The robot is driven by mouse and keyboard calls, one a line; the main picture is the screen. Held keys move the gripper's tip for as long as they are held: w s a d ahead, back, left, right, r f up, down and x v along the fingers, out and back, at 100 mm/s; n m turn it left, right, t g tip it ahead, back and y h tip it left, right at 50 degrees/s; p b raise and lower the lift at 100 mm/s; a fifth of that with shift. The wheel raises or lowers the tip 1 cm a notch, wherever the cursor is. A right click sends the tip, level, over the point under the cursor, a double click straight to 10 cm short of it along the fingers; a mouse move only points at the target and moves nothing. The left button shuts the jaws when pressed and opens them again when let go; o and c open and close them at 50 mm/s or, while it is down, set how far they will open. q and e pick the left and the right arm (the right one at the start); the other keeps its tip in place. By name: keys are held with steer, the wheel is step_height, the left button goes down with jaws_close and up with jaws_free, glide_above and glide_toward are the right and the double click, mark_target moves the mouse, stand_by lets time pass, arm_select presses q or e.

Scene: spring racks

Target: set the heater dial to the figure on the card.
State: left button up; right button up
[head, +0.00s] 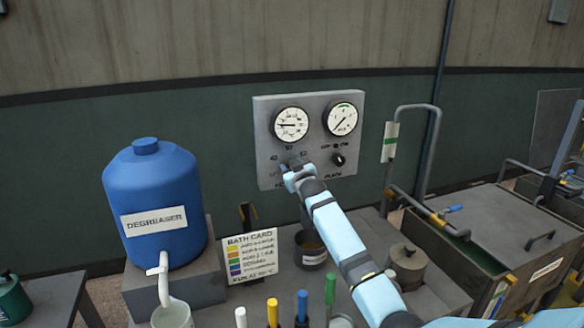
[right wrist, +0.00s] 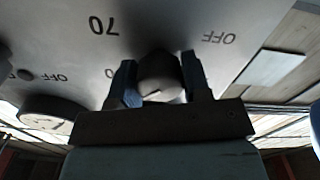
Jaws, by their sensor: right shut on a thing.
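The heater dial (right wrist: 160,76) is a dark round knob on the grey panel (head: 268,115). My right gripper (head: 289,168) is at the panel's lower left and covers most of the dial in the head view. In the right wrist view its two fingers (right wrist: 160,84) are shut on the dial's sides. That view shows 70 and OFF around the dial, upside down. A small pale mark shows on the knob; which figure it points to I cannot tell. The bath card (head: 250,256) has coloured rows and a bottom line in °C, its figure too small to read surely. My left gripper is out of view.
Two gauges (head: 291,124) sit above the dial, and a smaller pump knob (head: 338,160) is to its right. A blue degreaser drum (head: 150,190) stands left. A dark pot (head: 310,250), upright coloured handles (head: 272,312) and a lidded pot (head: 408,262) are below.

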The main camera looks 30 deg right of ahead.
stand_by(0.5)
steer(key=o, duration=0.9)
steer(key=shift+o, duration=0.2)
steer(key=b+v, duration=0.1)
steer(key=v, duration=1.2)
steer(key=shift+s, duration=0.4)
